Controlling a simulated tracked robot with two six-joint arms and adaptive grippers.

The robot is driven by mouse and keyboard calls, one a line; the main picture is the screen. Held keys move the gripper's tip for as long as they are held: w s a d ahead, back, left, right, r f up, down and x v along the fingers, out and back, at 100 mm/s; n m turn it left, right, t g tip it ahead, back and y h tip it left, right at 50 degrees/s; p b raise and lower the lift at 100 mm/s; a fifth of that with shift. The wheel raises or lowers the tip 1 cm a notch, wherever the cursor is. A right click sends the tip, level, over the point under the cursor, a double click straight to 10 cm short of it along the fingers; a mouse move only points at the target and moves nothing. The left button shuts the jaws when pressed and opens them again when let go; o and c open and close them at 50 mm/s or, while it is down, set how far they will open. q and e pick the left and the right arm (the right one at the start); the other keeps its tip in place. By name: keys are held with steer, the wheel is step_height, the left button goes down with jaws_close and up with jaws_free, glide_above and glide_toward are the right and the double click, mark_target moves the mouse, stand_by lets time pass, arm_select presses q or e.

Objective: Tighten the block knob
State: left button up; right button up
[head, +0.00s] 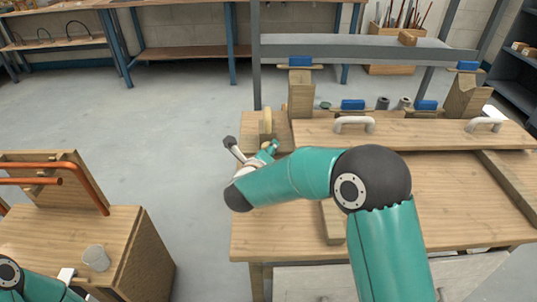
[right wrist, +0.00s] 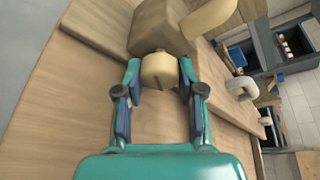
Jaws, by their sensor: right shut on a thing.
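The block knob (right wrist: 157,72) is a cream, rounded knob on the near face of a brown wooden block (right wrist: 160,28) in the right wrist view. My right gripper (right wrist: 159,80) has one finger on each side of the knob and is shut on it. In the head view my right gripper (head: 268,148) is small and partly hidden by its arm, at the left end of the wooden bench (head: 450,185). A tan rounded piece (head: 265,122) stands just behind it there. The knob itself cannot be made out in the head view. Only part of my left arm shows at the bottom left; its fingers are out of frame.
Wooden posts (head: 301,92) with blue clamps and white handles (head: 354,123) line the bench's back. A wooden stand (head: 100,225) with copper pipes (head: 85,180) and a pale cup (head: 96,257) is at the left. Open floor (head: 190,150) lies between.

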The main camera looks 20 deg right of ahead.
steer(key=n+b, duration=0.1)
steer(key=n+h+b, duration=0.1)
steer(key=n, duration=0.1)
steer(key=n+h+b, duration=0.1)
steer(key=shift+f, duration=0.25)
steer(key=shift+n, duration=0.3)
stand_by(0.3)
steer(key=o, duration=1.1)
steer(key=shift+s+a, duration=0.1)
steer(key=v, duration=1.1)
steer(key=shift+s+a+f, duration=0.2)
steer(key=shift+s+a, duration=0.05)
steer(key=shift+s, duration=0.15)
steer(key=shift+s, duration=0.1)
